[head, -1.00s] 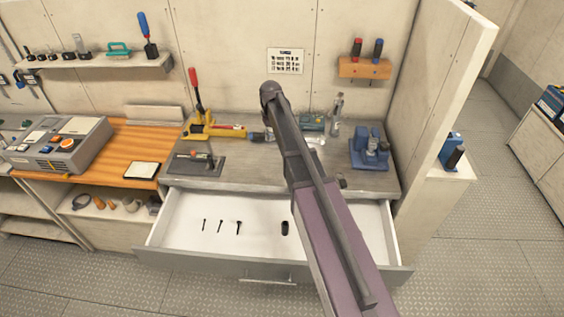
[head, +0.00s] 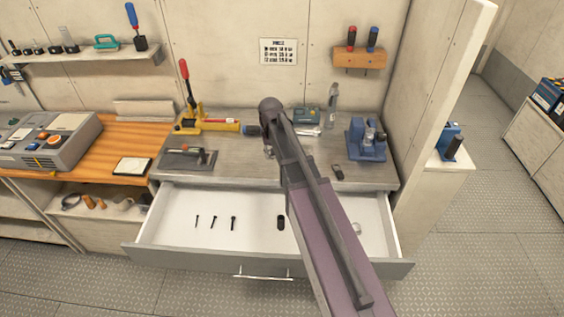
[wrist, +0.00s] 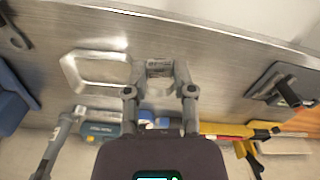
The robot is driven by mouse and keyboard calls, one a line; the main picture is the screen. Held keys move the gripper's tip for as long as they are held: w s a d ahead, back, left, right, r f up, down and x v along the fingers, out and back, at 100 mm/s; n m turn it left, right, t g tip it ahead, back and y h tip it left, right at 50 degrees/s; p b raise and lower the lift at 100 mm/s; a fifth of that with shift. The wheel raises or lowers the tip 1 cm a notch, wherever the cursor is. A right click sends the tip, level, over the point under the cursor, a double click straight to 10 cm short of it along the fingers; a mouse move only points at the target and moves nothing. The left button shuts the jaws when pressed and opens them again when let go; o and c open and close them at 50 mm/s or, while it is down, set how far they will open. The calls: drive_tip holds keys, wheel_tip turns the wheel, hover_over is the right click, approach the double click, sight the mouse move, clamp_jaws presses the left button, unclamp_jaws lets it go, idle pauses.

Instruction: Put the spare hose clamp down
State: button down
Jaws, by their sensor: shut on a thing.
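My gripper (wrist: 160,75) is over the grey worktop (wrist: 215,55) in the wrist view, fingers pointing toward its front edge. Its fingers are close together around a small grey metal piece, the spare hose clamp (wrist: 159,88). In the head view my arm covers most of the gripper, and a bit of metal (head: 268,153) shows beside the arm.
The drawer (head: 180,246) below is open, with several dark small parts and a pale ring (head: 357,228) inside.

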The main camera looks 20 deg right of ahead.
drive_tip(key=s+f+m+b, duration=0.2)
drive_tip(key=s+f+b, duration=0.2)
drive_tip(key=s, duration=0.6)
drive_tip(key=shift+s+f+m+b, duration=0.3)
drive_tip(key=shift+s+f+m, duration=0.1)
drive_tip(key=shift+f, duration=0.45)
drive_tip(key=shift+w, duration=0.1)
drive_tip(key=b, duration=0.1)
hover_over(272, 169)
drive_tip(key=s, duration=0.1)
drive_tip(key=shift+s+f, duration=0.1)
drive_tip(key=shift+f, duration=0.6)
drive_tip(key=shift+w, duration=0.5)
drive_tip(key=shift+w+f+b, duration=0.2)
drive_tip(key=shift+f+b, duration=0.1)
drive_tip(key=shift+b, duration=0.2)
drive_tip(key=shift+s+f+b, duration=0.1)
drive_tip(key=shift+f+b, duration=1.4)
drive_tip(key=shift+f, duration=0.05)
drive_tip(key=shift+f, duration=0.2)
